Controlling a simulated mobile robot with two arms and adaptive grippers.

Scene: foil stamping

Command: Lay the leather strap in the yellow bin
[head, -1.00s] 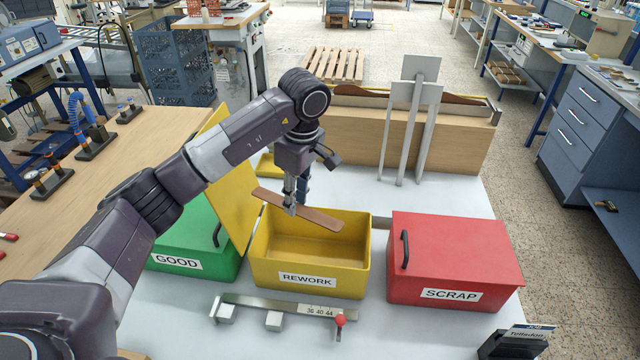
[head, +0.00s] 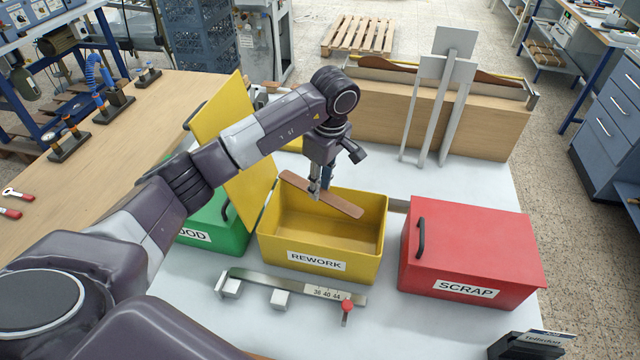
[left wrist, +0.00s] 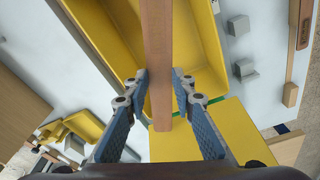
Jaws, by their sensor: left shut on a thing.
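The brown leather strap (head: 340,204) is a flat strip held tilted over the open yellow bin (head: 372,236), which bears a REWORK label. My right gripper is not in view.
A closed red SCRAP bin (head: 475,245) stands to the right, and a green GOOD bin (head: 210,222) to the left, partly hidden by my arm and the yellow lid. A metal gauge (head: 290,287) lies in front of the yellow bin.

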